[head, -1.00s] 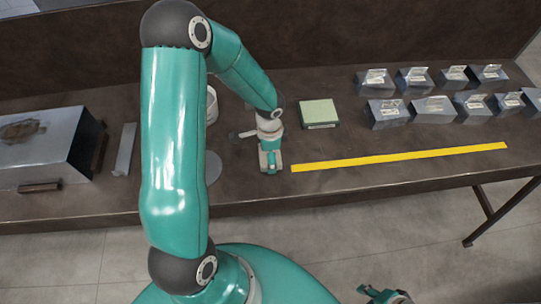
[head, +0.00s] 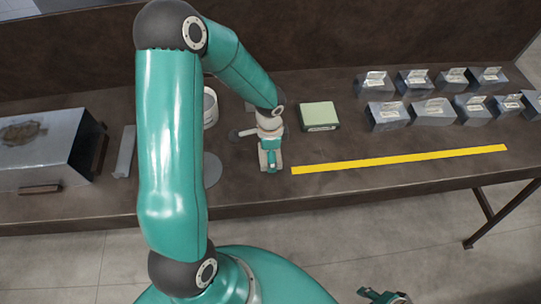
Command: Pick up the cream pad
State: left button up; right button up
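A pale green to cream block (head: 319,115), the closest match I see to a cream pad, lies on the brown bench right of my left gripper. My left gripper (head: 271,160) points down over the bench, apart from the block. The wrist and arm hide its fingertips from above, so I cannot tell how open it is or whether it touches anything. My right gripper (head: 386,298) shows only partly at the bottom edge, well below the bench, and its fingers are unclear.
A yellow strip (head: 400,159) runs along the bench front. Several grey metal pieces (head: 432,111) stand in rows at right. A large metal box (head: 45,143), a flat grey strip (head: 125,151), a white cup-like thing (head: 210,107) and a grey disc (head: 212,169) are at left.

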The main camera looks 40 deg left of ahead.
pick_arm(q)
notch_tip(320, 180, up, 18)
jog(key=shift+r, duration=0.25)
